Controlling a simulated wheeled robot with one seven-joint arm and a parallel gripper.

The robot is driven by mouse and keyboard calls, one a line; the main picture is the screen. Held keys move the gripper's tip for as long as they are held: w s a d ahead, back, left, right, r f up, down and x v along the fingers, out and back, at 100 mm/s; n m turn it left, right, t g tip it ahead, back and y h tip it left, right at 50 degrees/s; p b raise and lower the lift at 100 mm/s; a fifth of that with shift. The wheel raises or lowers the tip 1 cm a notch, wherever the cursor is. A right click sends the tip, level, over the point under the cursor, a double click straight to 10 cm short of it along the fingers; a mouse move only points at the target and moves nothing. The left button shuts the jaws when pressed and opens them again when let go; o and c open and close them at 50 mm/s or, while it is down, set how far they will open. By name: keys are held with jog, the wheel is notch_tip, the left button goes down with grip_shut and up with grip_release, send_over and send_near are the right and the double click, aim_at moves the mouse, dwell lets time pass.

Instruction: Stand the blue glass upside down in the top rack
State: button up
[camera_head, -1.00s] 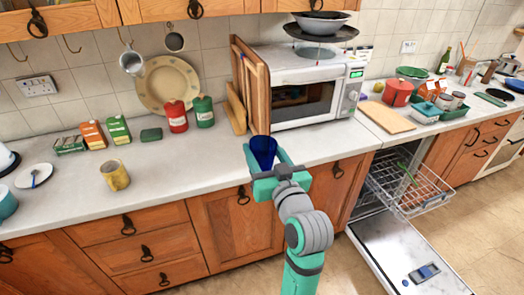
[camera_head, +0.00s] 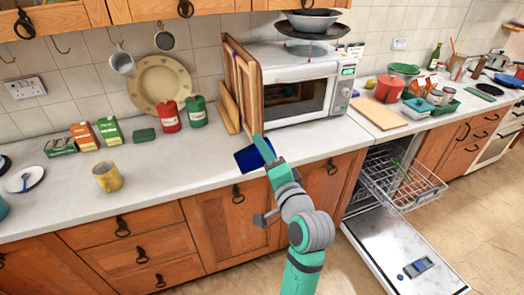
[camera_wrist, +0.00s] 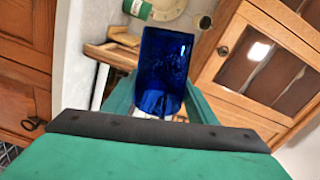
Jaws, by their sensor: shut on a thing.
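The blue glass (camera_head: 252,156) is in my gripper (camera_head: 264,150), above the front edge of the counter and in front of the microwave. It lies tilted on its side in the head view. In the wrist view the glass (camera_wrist: 163,72) stands between the two green fingers (camera_wrist: 155,103), which are shut on it. The top rack (camera_head: 402,184) is a wire rack pulled out of the open dishwasher at the right. A thin green item (camera_head: 398,168) is in the rack; the rest of it looks mostly empty.
The dishwasher door (camera_head: 405,258) hangs open and low, with a small grey-blue item on it. The microwave (camera_head: 298,85) and wooden boards (camera_head: 240,85) stand behind my gripper. A yellow mug (camera_head: 107,177) stands on the counter at left. Open floor lies right of the door.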

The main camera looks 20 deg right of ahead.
jog(key=shift+d+f+m, duration=0.1)
jog(key=shift+f+m, duration=0.15)
jog(key=shift+m, duration=0.95)
jog(key=shift+f+m, duration=0.2)
jog(key=shift+m, duration=1)
jog(key=m, duration=0.4)
jog(key=f+m, duration=0.1)
jog(key=shift+a+f+m, duration=0.1)
jog(key=shift+a+m, duration=0.25)
jog(key=shift+m, duration=0.05)
jog(key=m, duration=0.3)
jog(key=a+m, duration=0.1)
jog(key=m, duration=0.1)
jog(key=shift+f+m, duration=0.25)
jog(key=shift+m, duration=0.05)
jog(key=m, duration=0.4)
jog(key=shift+a+f+m, duration=0.2)
jog(key=shift+a+m, duration=0.1)
jog(key=shift+a, duration=0.1)
jog(key=shift+f, duration=0.1)
